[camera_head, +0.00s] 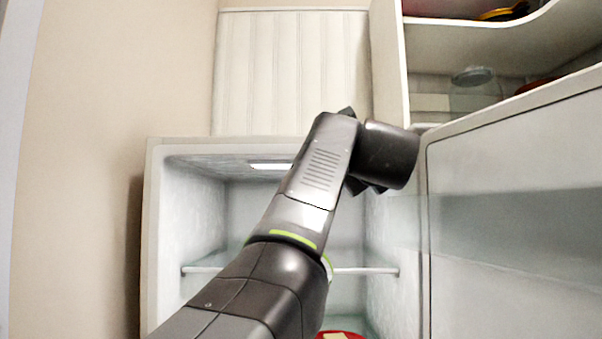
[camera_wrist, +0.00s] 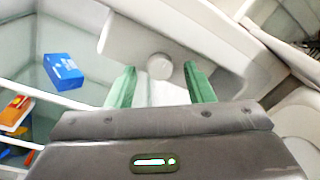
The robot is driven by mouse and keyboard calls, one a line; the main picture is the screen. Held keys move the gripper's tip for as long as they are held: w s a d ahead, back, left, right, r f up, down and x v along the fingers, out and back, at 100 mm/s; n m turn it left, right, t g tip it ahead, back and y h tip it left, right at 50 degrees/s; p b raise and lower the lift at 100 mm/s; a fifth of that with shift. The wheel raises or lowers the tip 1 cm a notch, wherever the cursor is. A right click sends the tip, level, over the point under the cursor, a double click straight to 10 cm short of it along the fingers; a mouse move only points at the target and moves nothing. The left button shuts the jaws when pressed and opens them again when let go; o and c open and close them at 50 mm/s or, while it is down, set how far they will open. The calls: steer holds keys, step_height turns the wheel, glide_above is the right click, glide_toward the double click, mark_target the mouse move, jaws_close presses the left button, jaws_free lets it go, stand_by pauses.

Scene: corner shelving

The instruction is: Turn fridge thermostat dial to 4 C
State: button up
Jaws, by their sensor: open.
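The open fridge (camera_head: 153,215) stands ahead, with its door (camera_head: 520,240) swung to the right. In the wrist view, a pale round dial (camera_wrist: 159,66) sits on a white housing (camera_wrist: 130,30). My gripper (camera_wrist: 160,69) is open, its two green fingers apart on either side of the dial in that view. I cannot tell whether either finger touches it. No dial marking or number is readable. In the head view, my arm reaches up into the fridge's upper opening, and the dial and fingers are hidden.
A blue box (camera_wrist: 63,71) is left of the fingers in the wrist view. Orange and other coloured items (camera_wrist: 16,110) lie beyond a white shelf edge (camera_wrist: 40,94). In the head view, a glass shelf (camera_head: 205,269) crosses the fridge, with something red (camera_head: 322,334) lower down.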

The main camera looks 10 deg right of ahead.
steer(key=c, duration=1)
steer(key=shift+r+p, duration=0.15)
steer(key=shift+p, duration=0.4)
steer(key=shift+m+g+y+p, duration=0.35)
steer(key=shift+m+p, duration=1.4)
steer(key=shift+m, duration=2.75)
